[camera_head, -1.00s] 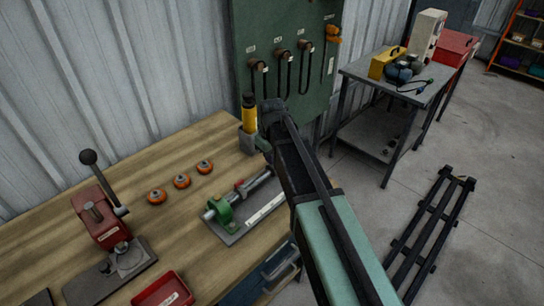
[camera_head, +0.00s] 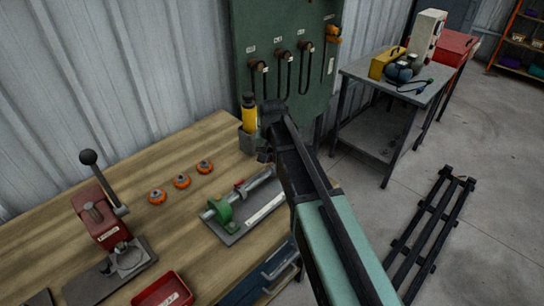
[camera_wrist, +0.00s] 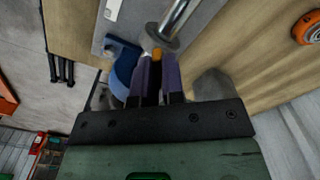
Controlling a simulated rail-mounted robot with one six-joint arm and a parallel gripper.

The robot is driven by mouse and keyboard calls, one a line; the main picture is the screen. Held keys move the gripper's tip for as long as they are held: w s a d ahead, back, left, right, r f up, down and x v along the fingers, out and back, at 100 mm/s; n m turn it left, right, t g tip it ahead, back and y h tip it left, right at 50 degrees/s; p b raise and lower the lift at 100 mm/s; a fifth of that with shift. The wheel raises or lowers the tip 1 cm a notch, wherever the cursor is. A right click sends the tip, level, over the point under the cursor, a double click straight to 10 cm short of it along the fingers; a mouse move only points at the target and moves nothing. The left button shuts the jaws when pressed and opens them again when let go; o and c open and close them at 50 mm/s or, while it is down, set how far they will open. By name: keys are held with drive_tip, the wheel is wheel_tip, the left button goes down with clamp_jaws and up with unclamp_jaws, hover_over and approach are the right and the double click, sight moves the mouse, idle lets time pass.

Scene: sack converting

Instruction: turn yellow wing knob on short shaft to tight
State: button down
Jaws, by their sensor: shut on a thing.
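The yellow wing knob (camera_wrist: 157,53) shows in the wrist view as a small orange-yellow piece at the fingertips. My gripper (camera_wrist: 157,70) is shut on it, and the fingers hide most of it. A bright metal shaft (camera_wrist: 180,17) with a grey collar lies just beyond the fingertips. A blue part (camera_wrist: 124,68) is left of the fingers. In the head view the shaft fixture, with a green bracket (camera_head: 219,211) and a red piece (camera_head: 240,184), lies on the bench. There my arm hides the knob and fingertips.
The wooden bench (camera_head: 150,230) carries several orange round knobs (camera_head: 182,181), a red lever press (camera_head: 100,215) and a red tray (camera_head: 163,291). A holder with a yellow-and-black tool (camera_head: 248,112) stands at the bench's back edge. A grey side table (camera_head: 365,70) stands right.

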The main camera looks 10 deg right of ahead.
drive_tip(key=m, duration=0.4)
drive_tip(key=shift+m, duration=2.2)
drive_tip(key=c, duration=1.2)
unclamp_jaws()
wheel_tip(320, 180, up, 11)
drive_tip(key=p, duration=1.1)
